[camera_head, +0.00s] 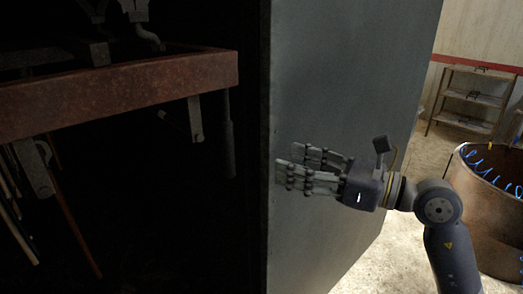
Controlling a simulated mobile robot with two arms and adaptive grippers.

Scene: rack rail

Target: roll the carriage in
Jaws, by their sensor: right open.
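A rusty brown carriage frame (130,92) stands at the left, inside a dark enclosure, with metal parts hanging below it. Its far and left ends are out of view or lost in the dark. My right gripper (285,172) points left in front of a grey panel (345,75). Its fingers are apart and nothing is between them. It is to the right of the carriage frame and apart from it. I cannot tell whether the fingertips touch the panel. My left gripper is not in view.
The grey panel's dark edge (267,120) stands between the enclosure and my right arm. At the right are a large rusty round tub (490,215) with blue coils on its rim and a shelf rack (472,98) by the wall. Pale floor (395,255) shows between the panel and the tub.

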